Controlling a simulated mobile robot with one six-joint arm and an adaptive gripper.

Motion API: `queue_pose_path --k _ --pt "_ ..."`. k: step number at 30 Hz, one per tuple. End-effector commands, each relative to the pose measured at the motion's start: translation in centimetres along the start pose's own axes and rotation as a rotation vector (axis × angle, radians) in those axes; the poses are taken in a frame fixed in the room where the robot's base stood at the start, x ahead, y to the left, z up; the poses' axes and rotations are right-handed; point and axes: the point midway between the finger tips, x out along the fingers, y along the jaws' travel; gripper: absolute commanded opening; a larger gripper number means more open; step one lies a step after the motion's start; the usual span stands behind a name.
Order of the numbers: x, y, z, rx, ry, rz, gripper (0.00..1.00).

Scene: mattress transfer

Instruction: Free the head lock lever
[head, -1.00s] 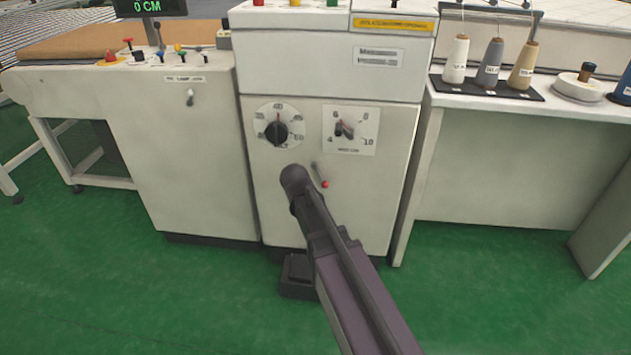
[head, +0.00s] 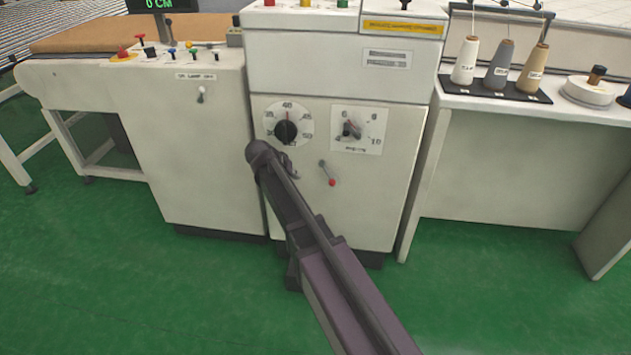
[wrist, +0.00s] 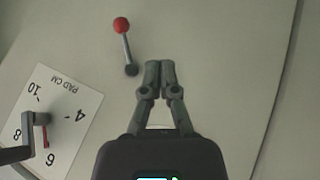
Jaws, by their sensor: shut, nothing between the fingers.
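A small grey lever with a red knob (head: 327,173) is on the cream front panel, below the two dials. It slants down and slightly right from its pivot in the head view. In the wrist view, which is turned upside down, the lever (wrist: 125,42) has its red knob at the top and its dark pivot at the bottom. My gripper (wrist: 160,66) is shut and empty. Its fingertips are just right of the lever's pivot in the wrist view, with a visible gap between them. In the head view my arm hides most of the gripper.
The PAD CM dial (head: 356,131) with its pointer knob and a round black-knob dial (head: 287,127) sit above the lever. A smaller toggle (head: 200,95) is on the left cabinet. A side table (head: 480,102) with thread cones stands right. Green floor is clear in front.

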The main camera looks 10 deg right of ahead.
Motion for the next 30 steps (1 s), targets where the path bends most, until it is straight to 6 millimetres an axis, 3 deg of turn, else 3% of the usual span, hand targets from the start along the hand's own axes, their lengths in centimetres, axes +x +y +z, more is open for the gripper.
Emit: queue_pose_path --k 11,30 --pt "2.0 -0.1 0.1 0.000 -0.001 0.000 0.00" --pt "8.3 0.0 0.1 0.002 -0.002 0.001 0.00"
